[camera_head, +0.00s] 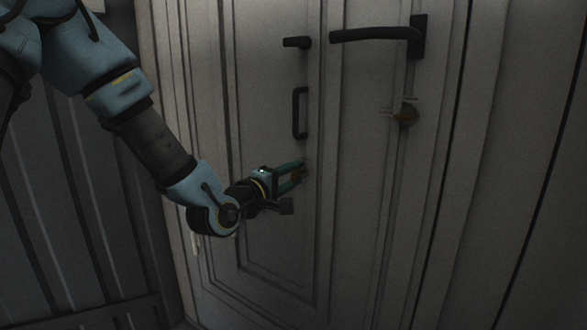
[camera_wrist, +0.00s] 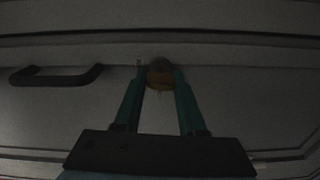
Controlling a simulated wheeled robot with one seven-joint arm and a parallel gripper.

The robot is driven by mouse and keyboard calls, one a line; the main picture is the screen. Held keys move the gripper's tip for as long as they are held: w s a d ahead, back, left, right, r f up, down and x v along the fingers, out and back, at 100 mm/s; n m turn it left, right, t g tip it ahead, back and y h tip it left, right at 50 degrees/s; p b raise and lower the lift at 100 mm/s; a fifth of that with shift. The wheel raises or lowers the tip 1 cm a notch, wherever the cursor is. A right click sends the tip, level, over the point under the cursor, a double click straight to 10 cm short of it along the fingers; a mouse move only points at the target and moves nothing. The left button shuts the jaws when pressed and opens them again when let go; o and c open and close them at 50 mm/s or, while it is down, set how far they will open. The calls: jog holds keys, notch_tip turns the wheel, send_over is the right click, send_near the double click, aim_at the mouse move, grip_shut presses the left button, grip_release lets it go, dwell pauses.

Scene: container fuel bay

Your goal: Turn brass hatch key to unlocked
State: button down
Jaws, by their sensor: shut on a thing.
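A small round brass piece (camera_wrist: 160,74), which looks like the brass hatch key, is mounted on the pale door (camera_head: 262,222) and sits between my fingertips in the wrist view. My gripper (camera_wrist: 158,78) is shut on it, with one teal finger on each side. In the head view my gripper (camera_head: 297,172) reaches the door from the left, and the brass (camera_head: 296,174) shows only as a small patch between the fingers. The scene is dark, so I cannot tell the key's exact turn.
A black pull handle (camera_head: 300,113) is above my gripper, and it also shows in the wrist view (camera_wrist: 57,76). A short black handle (camera_head: 297,42) and a long lever (camera_head: 376,36) are higher.

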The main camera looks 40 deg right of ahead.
jog(key=shift+s+d+r+n, duration=0.1)
jog(key=shift+s+r+n, duration=0.05)
jog(key=shift+n, duration=0.35)
jog(key=shift+c, duration=2.4)
grip_release()
